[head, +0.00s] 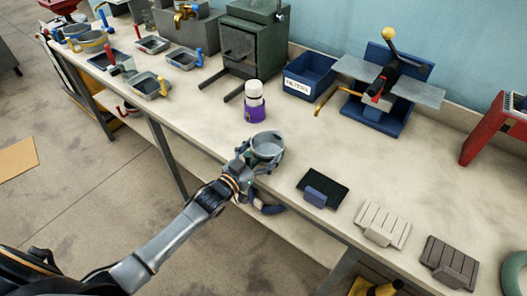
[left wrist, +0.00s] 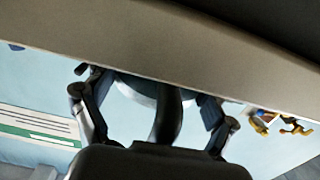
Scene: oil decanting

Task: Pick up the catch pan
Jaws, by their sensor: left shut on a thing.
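The catch pan is a round grey pan (head: 267,144) at the bench's front edge in the head view. My left gripper (head: 252,162) is at its near side and shut on it; the exact contact is partly hidden. In the left wrist view, the fingers of my left gripper (left wrist: 148,100) stand on both sides of a dark, handle-like part (left wrist: 169,112). A pale curved piece of the pan (left wrist: 135,92) shows behind it. I cannot tell whether the pan touches the bench. My right gripper is not in view.
A white-capped purple bottle (head: 254,108) stands just behind the pan. A blue bin (head: 308,80) and a press-like device (head: 385,85) are farther back. A dark pad (head: 322,188) and grey slatted plates (head: 383,225) lie to the right. Several small trays (head: 149,86) stand at left.

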